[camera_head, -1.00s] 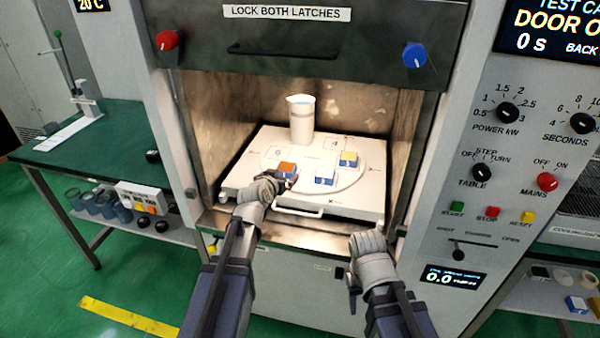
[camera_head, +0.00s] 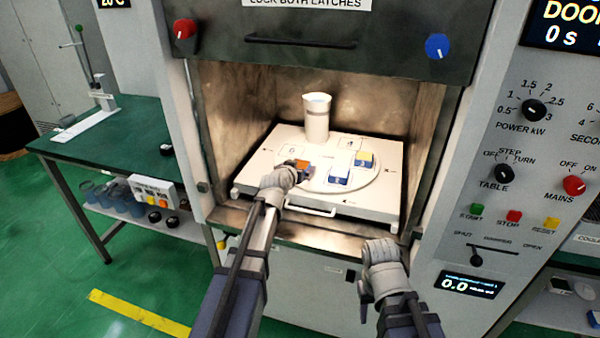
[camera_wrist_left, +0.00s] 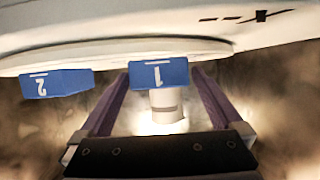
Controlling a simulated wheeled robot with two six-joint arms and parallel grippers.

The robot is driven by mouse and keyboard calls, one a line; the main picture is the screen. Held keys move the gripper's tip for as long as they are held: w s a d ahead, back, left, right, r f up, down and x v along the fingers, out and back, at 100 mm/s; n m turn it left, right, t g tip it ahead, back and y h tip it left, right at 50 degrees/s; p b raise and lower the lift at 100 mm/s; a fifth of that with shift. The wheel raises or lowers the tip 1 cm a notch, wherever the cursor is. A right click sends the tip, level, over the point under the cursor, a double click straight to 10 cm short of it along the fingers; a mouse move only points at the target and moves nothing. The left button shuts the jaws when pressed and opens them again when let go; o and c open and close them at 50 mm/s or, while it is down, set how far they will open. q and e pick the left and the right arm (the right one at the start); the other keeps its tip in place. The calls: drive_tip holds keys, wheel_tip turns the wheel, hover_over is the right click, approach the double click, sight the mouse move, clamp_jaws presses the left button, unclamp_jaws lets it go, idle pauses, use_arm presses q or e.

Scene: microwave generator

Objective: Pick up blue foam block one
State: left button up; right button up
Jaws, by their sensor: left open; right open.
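Blue foam block one, with an orange top (camera_head: 303,166), sits on the round white turntable (camera_head: 372,181) inside the open chamber. Its blue face marked 1 (camera_wrist_left: 158,73) shows upside down in the left wrist view. My left gripper (camera_head: 292,172) is open at the block. In the wrist view its two fingers lie on either side of the block; contact cannot be told. The hand hides part of the block in the head view. My right gripper (camera_head: 366,288) is open and empty, low in front of the chamber.
Block two (camera_head: 339,175) stands to the right of block one and also shows in the wrist view (camera_wrist_left: 55,84). A white beaker (camera_head: 317,118) stands at the back. The raised door (camera_head: 310,60) hangs above the opening.

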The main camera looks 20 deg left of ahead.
sight(299, 165)
use_arm(q)
drive_tip(key=shift+w+f, duration=0.15)
drive_tip(key=shift+w, duration=0.25)
drive_tip(key=shift+s, duration=0.1)
drive_tip(key=c, duration=1.2)
drive_tip(key=shift+c, duration=0.2)
wheel_tip(299, 165, up, 10)
drive_tip(key=p, duration=1)
drive_tip(key=shift+r, duration=0.2)
